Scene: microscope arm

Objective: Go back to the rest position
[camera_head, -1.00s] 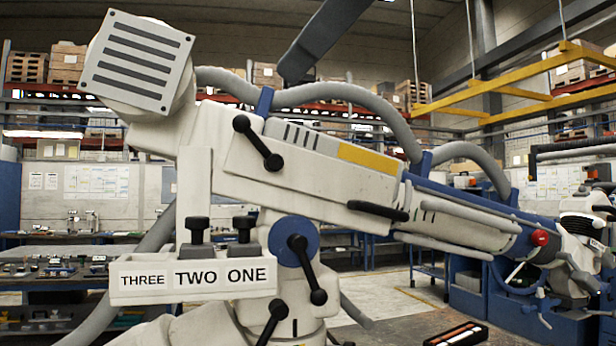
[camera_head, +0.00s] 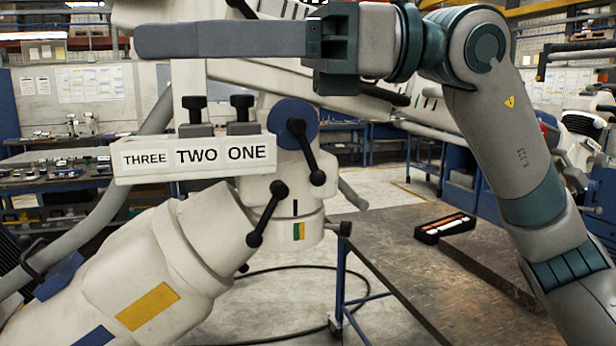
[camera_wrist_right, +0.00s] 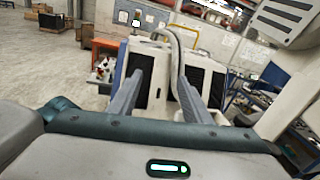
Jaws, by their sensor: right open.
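My right gripper (camera_head: 150,40) reaches in from the right across the top of the head view, its fingers pointing left and level. In that side-on view its fingers overlap. In the right wrist view the gripper (camera_wrist_right: 160,75) is open, with a clear gap between its two fingers and nothing held. It passes in front of the large white microscope arm (camera_head: 190,240), and I cannot tell how far apart they are. The microscope arm carries a block labelled THREE TWO ONE (camera_head: 195,160), black knobs and a blue disc (camera_head: 290,118). My left gripper is not in view.
A dark worktop (camera_head: 400,270) lies at lower right, with a small black tray (camera_head: 445,227) holding light and orange pieces. A black cable (camera_head: 290,268) loops on the floor. A cluttered bench (camera_head: 60,175) stands behind at left.

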